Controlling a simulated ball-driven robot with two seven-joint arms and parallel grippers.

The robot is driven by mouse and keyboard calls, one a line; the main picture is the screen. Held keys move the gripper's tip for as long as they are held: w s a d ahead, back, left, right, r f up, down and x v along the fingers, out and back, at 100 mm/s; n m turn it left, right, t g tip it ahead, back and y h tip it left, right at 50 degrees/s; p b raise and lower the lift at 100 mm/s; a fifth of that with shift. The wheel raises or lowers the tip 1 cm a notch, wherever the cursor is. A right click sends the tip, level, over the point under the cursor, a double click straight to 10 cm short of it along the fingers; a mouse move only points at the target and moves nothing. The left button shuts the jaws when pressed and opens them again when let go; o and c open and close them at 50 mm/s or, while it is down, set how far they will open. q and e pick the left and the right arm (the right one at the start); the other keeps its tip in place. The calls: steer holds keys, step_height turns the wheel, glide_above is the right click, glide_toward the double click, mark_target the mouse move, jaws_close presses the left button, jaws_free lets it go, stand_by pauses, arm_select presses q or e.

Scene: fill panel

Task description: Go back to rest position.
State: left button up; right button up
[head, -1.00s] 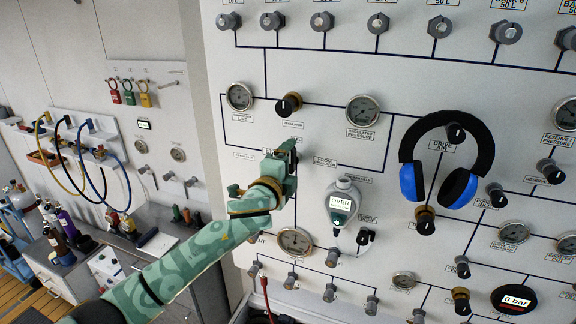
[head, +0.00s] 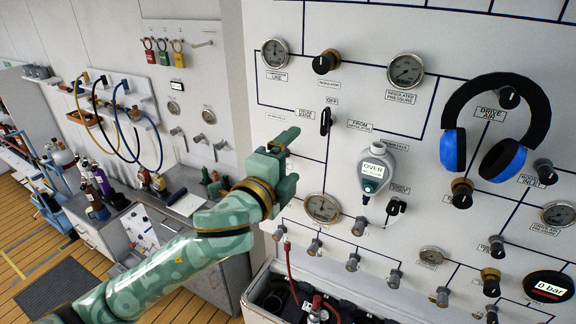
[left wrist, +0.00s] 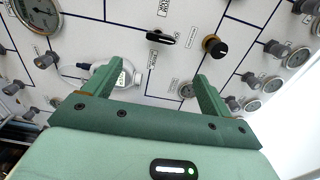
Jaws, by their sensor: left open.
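My left gripper (head: 284,158) is green and stands in front of the white fill panel (head: 370,22), left of the grey round gas analyser reading "OVER" (head: 374,170). In the left wrist view its two fingers (left wrist: 150,85) are apart with nothing between them. The black lever (head: 326,121) on the panel is just right of and above the fingertips in the head view; in the left wrist view the lever (left wrist: 160,38) shows beyond the fingers, apart from them. The right gripper does not show.
Blue-black headphones (head: 497,125) hang on the panel at right. Gauges, knobs and small valves cover the panel. A red hose (head: 290,262) rises below my left arm. A workbench (head: 185,204) with bottles and hoses stands at left. The wooden floor (head: 30,250) at lower left is partly clear.

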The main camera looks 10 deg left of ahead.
arm_select(q)
steer(key=shift+s+a, duration=0.1)
steer(key=shift+s, duration=0.25)
